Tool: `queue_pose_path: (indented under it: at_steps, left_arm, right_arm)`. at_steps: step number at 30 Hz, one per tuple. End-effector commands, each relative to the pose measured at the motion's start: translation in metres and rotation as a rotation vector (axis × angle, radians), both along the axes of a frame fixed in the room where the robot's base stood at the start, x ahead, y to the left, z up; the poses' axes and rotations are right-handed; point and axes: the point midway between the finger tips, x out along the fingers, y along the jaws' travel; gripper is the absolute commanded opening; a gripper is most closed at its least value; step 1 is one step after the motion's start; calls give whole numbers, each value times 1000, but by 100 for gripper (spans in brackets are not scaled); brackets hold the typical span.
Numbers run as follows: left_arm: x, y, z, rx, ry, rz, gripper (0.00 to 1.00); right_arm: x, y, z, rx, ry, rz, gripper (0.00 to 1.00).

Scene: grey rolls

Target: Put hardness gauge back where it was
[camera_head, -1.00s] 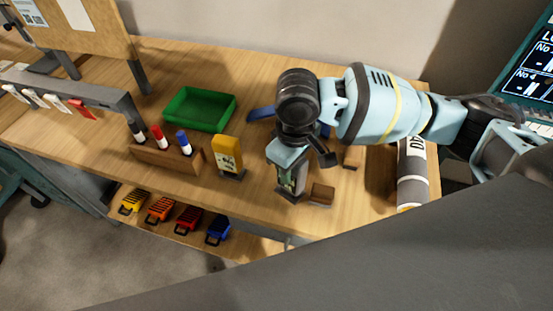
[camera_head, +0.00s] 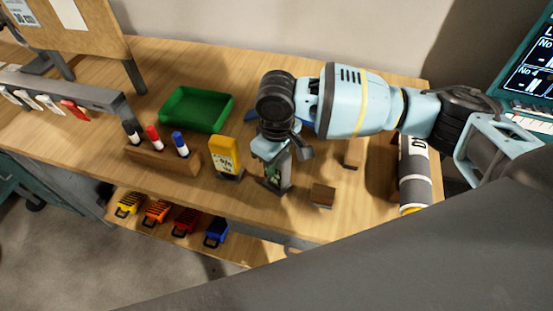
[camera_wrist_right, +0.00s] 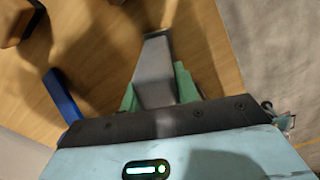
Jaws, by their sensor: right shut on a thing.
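My right gripper (camera_head: 277,165) is shut on a slim grey item, apparently the hardness gauge (camera_wrist_right: 155,75). In the right wrist view it sticks out between the green fingers. In the head view the gripper points down over the wooden table (camera_head: 75,130), and the wrist hides much of the item. I cannot tell whether its lower end touches the table. A yellow device (camera_head: 222,153) with a dark base stands just left of the gripper, apart from it. A small brown block (camera_head: 322,195) lies to its right. My left gripper is not in view.
A green tray (camera_head: 196,108) lies behind, left of my right gripper. A wooden holder (camera_head: 160,160) with several markers stands further left. A blue thing (camera_wrist_right: 60,95) lies near the gripper. A grey-and-white roll (camera_head: 414,172) lies at the right. Several coloured cases (camera_head: 185,220) sit on the lower shelf.

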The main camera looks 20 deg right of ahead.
Motion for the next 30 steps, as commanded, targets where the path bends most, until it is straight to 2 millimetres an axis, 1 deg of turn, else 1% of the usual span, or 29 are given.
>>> queue_pose_path:
  at_steps: [5, 9, 10, 14, 25, 28, 30]
  left_arm:
    - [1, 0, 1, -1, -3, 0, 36]
    - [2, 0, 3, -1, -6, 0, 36]
    - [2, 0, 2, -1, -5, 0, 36]
    - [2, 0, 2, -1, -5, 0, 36]
    - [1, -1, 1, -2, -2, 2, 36]
    - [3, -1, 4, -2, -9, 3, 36]
    - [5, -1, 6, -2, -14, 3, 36]
  right_arm:
    - [1, 0, 2, 1, -3, 0, 11]
    - [0, 0, -1, 2, -2, 0, 11]
    - [0, 0, -1, 2, -1, 0, 35]
    - [0, 0, -1, 1, -2, 0, 52]
    - [1, 0, 2, 1, -3, 0, 53]
    - [1, 0, 13, 2, -5, -1, 53]
    - [1, 0, 25, 2, -5, -1, 53]
